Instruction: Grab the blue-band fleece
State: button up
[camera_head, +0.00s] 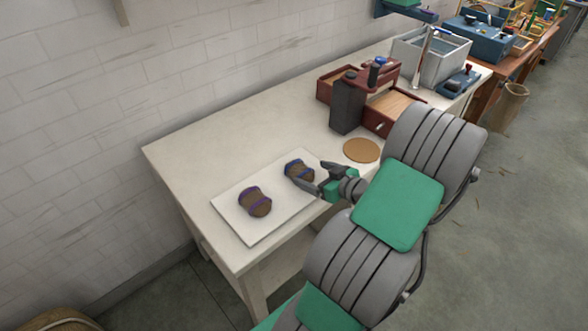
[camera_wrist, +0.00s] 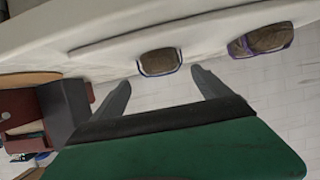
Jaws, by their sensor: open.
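The blue-band fleece (camera_head: 299,170) is a brown bundle with blue bands, lying on a white board (camera_head: 249,232) on the table. My gripper (camera_head: 315,178) is open, right beside this fleece on its right side. In the wrist view the blue-band fleece (camera_wrist: 159,62) shows beyond and between the two spread fingers of my gripper (camera_wrist: 163,82), and nothing is held. A second brown fleece with purple bands (camera_head: 255,201) lies on the same board to the left, and it also shows in the wrist view (camera_wrist: 262,42). Whether a finger touches the blue-band fleece I cannot tell.
A round cork-coloured mat (camera_head: 361,150) lies behind my gripper. A dark box (camera_head: 347,104), a reddish wooden drawer unit (camera_head: 390,112) and a grey bin (camera_head: 430,55) stand farther back. The table's left part (camera_head: 185,150) is clear up to the brick wall.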

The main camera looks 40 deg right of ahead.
aim_at(301, 169)
jog(key=x, duration=0.2)
jog(key=p+x, duration=0.1)
jog(key=x, duration=0.2)
jog(key=shift+w+a+p, duration=0.3)
jog(key=shift+w, duration=0.1)
jog(key=shift+w+d+f, duration=0.1)
jog(key=shift+w+f, duration=0.1)
jog(key=shift+w, duration=0.2)
jog(key=shift+c, duration=0.4)
jog(key=c, duration=1.4)
